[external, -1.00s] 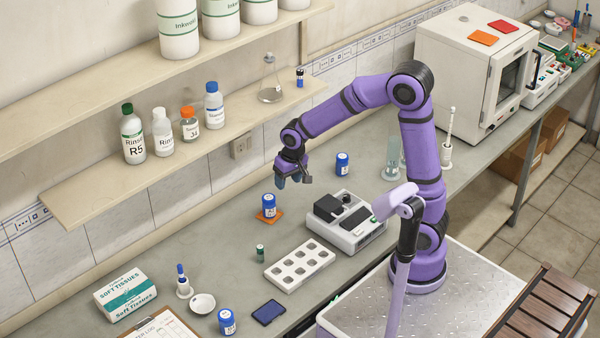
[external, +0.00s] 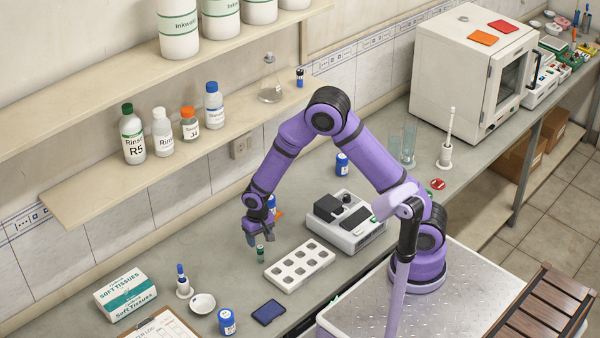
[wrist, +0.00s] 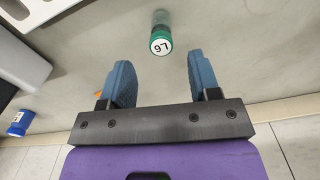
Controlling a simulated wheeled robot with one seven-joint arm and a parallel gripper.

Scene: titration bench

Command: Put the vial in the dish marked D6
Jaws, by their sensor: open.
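The vial (external: 261,254) is small and dark with a green cap and stands on the bench left of the white rack. In the wrist view the vial (wrist: 161,38) shows its white-topped cap with dark characters, just beyond the gap between my fingers. My gripper (external: 254,240) points down, just above and beside the vial. In the wrist view my gripper (wrist: 156,78) is open with nothing between its blue fingers. A small white dish (external: 202,303) lies on the bench at the front left; I cannot read any mark on it.
A white rack with holes (external: 299,264) stands right of the vial, with a balance-like instrument (external: 346,222) behind it. Blue-capped jars (external: 227,321) and (external: 342,163), a blue pad (external: 269,313) and a tissue box (external: 125,292) are around. Bench left of the vial is clear.

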